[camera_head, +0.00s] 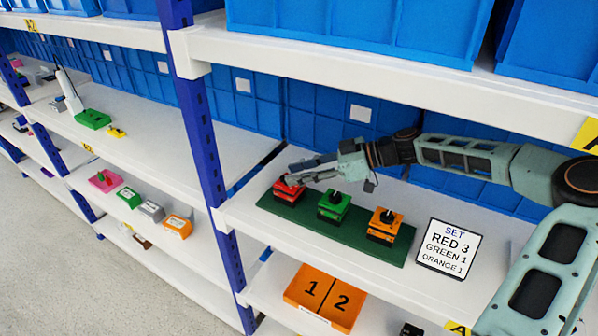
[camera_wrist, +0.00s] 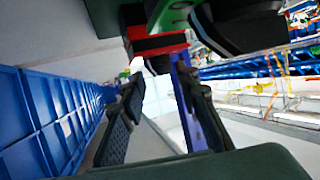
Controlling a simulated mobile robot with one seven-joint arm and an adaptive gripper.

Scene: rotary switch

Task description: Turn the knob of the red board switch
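The red board switch (camera_head: 289,189) sits at the left end of a dark green board (camera_head: 310,222), beside a green switch (camera_head: 334,206) and an orange switch (camera_head: 384,225), both with black knobs. My gripper (camera_head: 298,180) reaches in from the right and is over the red switch, hiding most of its knob. In the wrist view the red switch (camera_wrist: 155,44) is at the top, with a dark part below it near the fingertips. My gripper's two fingers (camera_wrist: 161,75) stand apart with a gap between them. I cannot tell whether they touch the knob.
A sign (camera_head: 449,249) reads SET RED 3, GREEN 1, ORANGE 1. Blue bins (camera_head: 315,115) stand behind the board, and a blue shelf post (camera_head: 203,140) stands to its left. The upper shelf overhangs the arm.

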